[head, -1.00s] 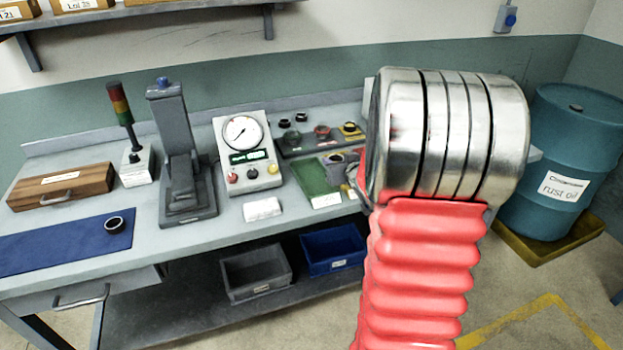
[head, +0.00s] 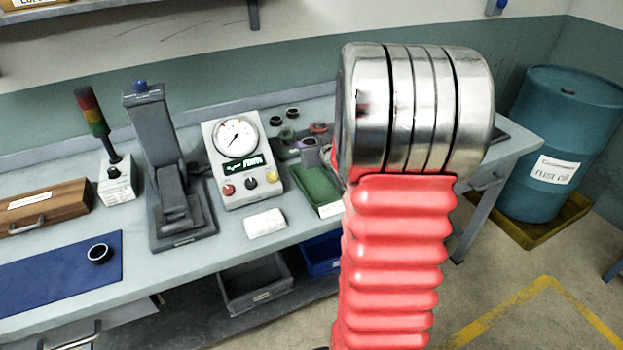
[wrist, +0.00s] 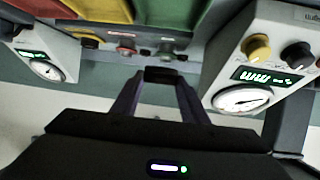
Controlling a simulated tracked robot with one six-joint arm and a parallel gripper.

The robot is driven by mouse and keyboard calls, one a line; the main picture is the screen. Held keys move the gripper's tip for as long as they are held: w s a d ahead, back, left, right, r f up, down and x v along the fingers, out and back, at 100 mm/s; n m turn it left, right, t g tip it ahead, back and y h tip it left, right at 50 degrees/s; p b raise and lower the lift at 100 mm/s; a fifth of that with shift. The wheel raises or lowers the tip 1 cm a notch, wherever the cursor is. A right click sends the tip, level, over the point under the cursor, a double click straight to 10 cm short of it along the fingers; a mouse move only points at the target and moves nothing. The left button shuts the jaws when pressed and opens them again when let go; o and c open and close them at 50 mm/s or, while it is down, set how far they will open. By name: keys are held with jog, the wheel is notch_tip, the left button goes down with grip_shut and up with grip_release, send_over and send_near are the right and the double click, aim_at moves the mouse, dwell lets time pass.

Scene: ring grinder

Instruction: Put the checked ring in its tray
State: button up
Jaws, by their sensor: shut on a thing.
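My gripper (wrist: 160,92) has its two fingers closed on a dark ring (wrist: 163,76) at their tips in the wrist view. In the head view my red-sleeved arm hides most of the gripper; the held ring (head: 308,144) shows just left of the arm, above the back of the green tray (head: 316,188). The ring appears apart from the tray, though its exact height is hard to tell. The trays to the right are hidden by my arm in the head view.
A gauge box (head: 240,165) and a grey press (head: 170,175) stand left of the green tray. A white cloth or block (head: 265,224) lies in front. Several other rings stand behind, one dark ring (head: 292,113) among them. Another ring (head: 99,254) lies on the blue mat (head: 50,270).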

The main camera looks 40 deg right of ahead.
jog(key=shift+w+a, duration=0.1)
jog(key=shift+w, duration=0.25)
jog(key=shift+s, duration=0.1)
send_over(311, 179)
jog(key=shift+f, duration=2.9)
jog(key=shift+f, duration=2.05)
